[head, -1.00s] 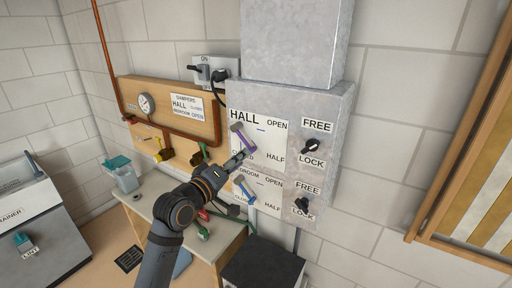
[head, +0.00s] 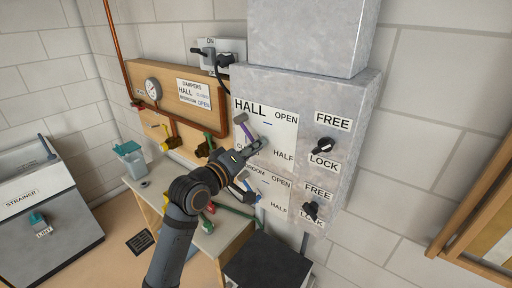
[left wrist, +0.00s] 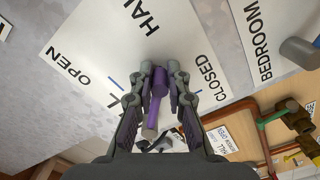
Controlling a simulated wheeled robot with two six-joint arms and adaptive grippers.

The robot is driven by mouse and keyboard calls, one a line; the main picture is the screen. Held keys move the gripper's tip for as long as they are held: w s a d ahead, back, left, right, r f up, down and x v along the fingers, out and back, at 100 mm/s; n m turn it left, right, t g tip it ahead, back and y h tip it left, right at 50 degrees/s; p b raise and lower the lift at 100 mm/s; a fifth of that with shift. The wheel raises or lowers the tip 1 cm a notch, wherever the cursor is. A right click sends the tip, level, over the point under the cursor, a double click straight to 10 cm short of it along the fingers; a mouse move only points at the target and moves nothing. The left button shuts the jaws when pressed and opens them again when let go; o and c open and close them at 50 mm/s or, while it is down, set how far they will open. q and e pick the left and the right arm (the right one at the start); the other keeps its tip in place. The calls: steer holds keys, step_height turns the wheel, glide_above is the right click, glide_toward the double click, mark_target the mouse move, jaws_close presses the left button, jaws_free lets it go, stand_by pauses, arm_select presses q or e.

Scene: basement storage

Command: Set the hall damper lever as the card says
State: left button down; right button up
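The hall damper lever (head: 248,129), purple with a grey end, is on the panel's HALL plate (head: 283,141). In the head view its grey end points up and left. My left gripper (head: 252,150) is at the lever, hiding its lower part and the CLOSED label. In the left wrist view the purple lever (left wrist: 158,85) is between the fingers of my open left gripper (left wrist: 160,72); contact is unclear. OPEN is at the plate's upper right, HALF at lower right. The card (head: 194,93) reads DAMPERS, HALL, BEDROOM OPEN; the faint HALL word looks like CLOSED. My right gripper is out of view.
A black hall lock knob (head: 325,146) sits between FREE and LOCK. The blue bedroom lever (head: 247,188) is just below my left gripper, partly hidden. A wooden board (head: 207,117) with pipes and valves is at left. A black box (head: 268,262) stands below.

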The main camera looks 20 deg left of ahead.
mark_target(246, 142)
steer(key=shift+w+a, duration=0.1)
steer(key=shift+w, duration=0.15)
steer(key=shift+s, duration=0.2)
arm_select(q)
steer(key=shift+a+f+m, duration=0.2)
steer(key=shift+f+m, duration=0.05)
steer(key=shift+m, duration=0.05)
steer(key=a+m+b, duration=0.1)
steer(key=m, duration=0.1)
steer(key=w+a+f+m+b, duration=0.1)
steer(key=m, duration=0.1)
steer(key=a+f+m+b, duration=0.1)
steer(key=a+m, duration=0.1)
steer(key=shift+w+a+m+b, duration=0.1)
steer(key=shift+w+m+b, duration=0.2)
steer(key=shift+w, duration=0.05)
steer(key=shift+w+a+m+b, duration=0.2)
steer(key=shift+a+m+b, duration=0.25)
steer(key=shift+m, duration=0.45)
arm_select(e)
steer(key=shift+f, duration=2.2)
arm_select(q)
steer(key=shift+a, duration=0.15)
